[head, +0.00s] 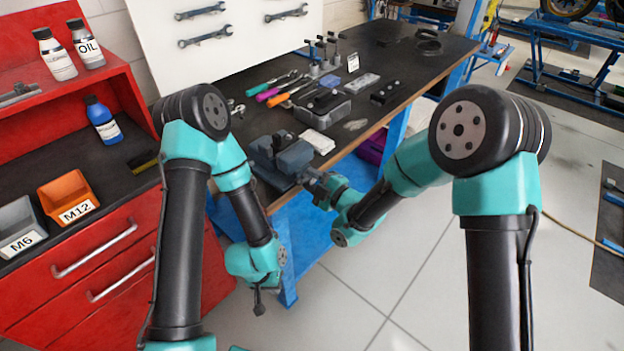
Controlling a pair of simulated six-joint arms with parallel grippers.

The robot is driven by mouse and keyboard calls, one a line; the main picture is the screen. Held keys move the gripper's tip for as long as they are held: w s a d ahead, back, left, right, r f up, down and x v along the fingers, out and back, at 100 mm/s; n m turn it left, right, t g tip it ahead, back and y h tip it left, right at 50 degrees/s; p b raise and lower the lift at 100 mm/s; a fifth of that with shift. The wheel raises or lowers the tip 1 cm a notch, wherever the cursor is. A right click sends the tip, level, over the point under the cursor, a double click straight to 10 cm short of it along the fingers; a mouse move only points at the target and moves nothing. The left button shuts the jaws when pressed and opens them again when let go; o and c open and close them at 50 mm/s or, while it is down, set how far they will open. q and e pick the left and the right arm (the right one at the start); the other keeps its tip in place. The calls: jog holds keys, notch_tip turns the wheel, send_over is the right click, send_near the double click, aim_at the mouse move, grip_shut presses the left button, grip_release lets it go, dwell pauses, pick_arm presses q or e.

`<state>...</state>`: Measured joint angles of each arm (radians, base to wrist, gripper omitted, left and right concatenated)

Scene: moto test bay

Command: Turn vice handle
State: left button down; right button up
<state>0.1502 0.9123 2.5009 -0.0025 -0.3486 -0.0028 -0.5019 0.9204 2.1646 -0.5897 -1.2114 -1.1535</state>
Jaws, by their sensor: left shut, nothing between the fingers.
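A grey-blue bench vice (285,157) is mounted at the near left corner of the dark workbench. My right gripper (311,182) is at the front of the vice, where its screw and handle would be. The handle cannot be made out apart from the gripper, and I cannot tell whether the fingers are around it or only beside it. My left gripper (259,302) hangs low in front of the bench, pointing down. It is shut and empty, well below the vice.
The workbench top (432,68) carries pliers and screwdrivers (285,92), a grey box (322,108) and a white cloth (317,141) close to the vice. A red cabinet (95,250) stands at left. The floor (400,270) in front is clear.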

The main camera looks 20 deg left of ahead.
jog(key=o, duration=0.9)
jog(key=shift+a, duration=0.1)
jog(key=v, duration=1.7)
jog(key=shift+d, duration=0.25)
